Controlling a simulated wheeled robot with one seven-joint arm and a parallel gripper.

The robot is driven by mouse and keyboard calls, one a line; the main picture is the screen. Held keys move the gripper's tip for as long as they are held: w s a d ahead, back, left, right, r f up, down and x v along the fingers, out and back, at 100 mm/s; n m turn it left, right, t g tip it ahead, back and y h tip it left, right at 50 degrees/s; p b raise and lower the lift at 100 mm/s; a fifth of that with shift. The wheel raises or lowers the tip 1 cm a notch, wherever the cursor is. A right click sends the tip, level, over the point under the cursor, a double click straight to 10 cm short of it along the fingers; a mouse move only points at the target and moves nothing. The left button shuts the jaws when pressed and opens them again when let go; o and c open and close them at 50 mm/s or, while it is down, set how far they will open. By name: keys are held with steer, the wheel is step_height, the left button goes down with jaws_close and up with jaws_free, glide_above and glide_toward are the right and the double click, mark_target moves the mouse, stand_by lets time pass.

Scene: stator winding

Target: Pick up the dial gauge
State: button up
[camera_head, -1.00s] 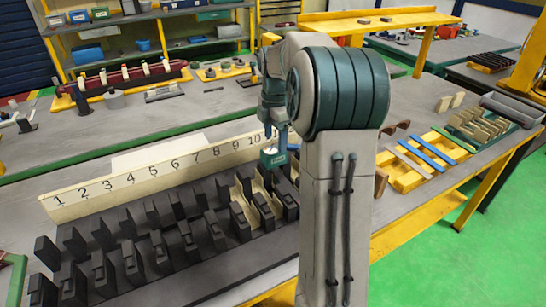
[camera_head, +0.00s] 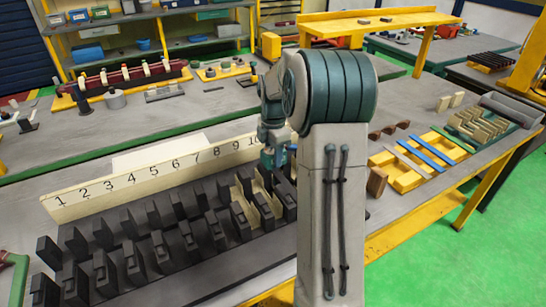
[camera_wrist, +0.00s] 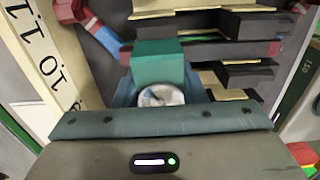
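A silver round face (camera_wrist: 161,95), which may be the dial gauge or part of my gripper, shows in the wrist view in front of the grey-teal palm. A teal block (camera_wrist: 158,58) sits just beyond it. I cannot tell for certain which part is the gauge. One finger of my gripper (camera_head: 272,160) spreads out to the left in the wrist view; the other side is hard to make out against dark parts. Nothing is visibly clamped. In the head view my gripper is low above the black slotted fixture (camera_head: 165,245), near the number 10.
A cream numbered board (camera_head: 130,182) runs along the back of the fixture. Upright black blocks stand in rows, some with cream liners (camera_head: 245,212). A yellow rack with blue and grey bars (camera_head: 405,175) is to the right. The back table (camera_head: 180,110) has bare room.

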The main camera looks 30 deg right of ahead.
steer(key=shift+r, duration=0.1)
steer(key=shift+c, duration=0.2)
steer(key=shift+r, duration=0.5)
steer(key=r, duration=0.2)
steer(key=d+r, duration=0.1)
steer(key=shift+s+r+b, duration=0.25)
steer(key=shift+r+b, duration=0.05)
steer(key=s+d+r+p, duration=0.4)
steer(key=s+d+r, duration=0.1)
steer(key=d+r, duration=0.4)
step_height(320, 180, up, 2)
steer(key=shift+d+r, duration=0.15)
steer(key=shift+r, duration=0.05)
steer(key=shift+f, duration=0.15)
